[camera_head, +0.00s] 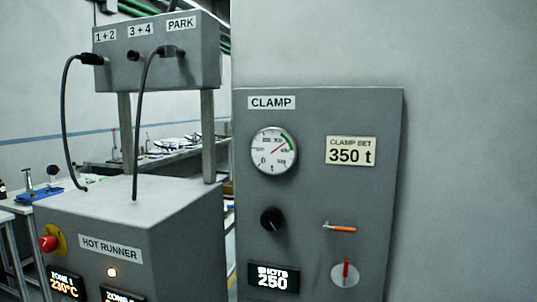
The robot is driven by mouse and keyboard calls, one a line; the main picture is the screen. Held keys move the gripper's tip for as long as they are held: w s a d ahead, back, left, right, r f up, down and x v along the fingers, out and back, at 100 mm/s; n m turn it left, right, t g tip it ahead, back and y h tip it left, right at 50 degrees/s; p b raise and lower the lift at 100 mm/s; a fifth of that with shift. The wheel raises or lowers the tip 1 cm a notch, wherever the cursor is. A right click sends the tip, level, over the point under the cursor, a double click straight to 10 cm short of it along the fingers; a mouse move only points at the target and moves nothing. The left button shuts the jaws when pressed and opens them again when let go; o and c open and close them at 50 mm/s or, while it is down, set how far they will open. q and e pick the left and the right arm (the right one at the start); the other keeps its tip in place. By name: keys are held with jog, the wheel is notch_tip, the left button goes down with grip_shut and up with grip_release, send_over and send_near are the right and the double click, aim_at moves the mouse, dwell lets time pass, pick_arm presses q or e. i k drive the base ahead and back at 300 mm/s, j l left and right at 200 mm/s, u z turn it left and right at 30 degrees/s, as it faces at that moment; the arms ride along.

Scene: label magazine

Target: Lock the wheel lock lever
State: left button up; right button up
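No wheel and no lever labelled as a wheel lock shows in the head view. The grey CLAMP panel (385,120) carries a small lever with an orange grip (341,229), lying about level. Below it a red handle (346,269) stands roughly upright on a pale round plate (337,278). I cannot tell whether either is the wheel lock lever. Neither of my grippers is in view.
The panel also has a gauge (274,150), a black knob (271,219) and a SHOTS display (273,278). At left stands a HOT RUNNER cabinet (185,235) with a red button (48,243) and cables (68,120). Benches (180,148) stand behind.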

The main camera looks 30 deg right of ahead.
aim_at(337, 228)
jog(key=l+z, duration=0.4)
jog(key=i+l+z, duration=0.15)
jog(key=z, duration=0.2)
jog(key=i+l+z, duration=0.15)
jog(key=l+z, duration=0.25)
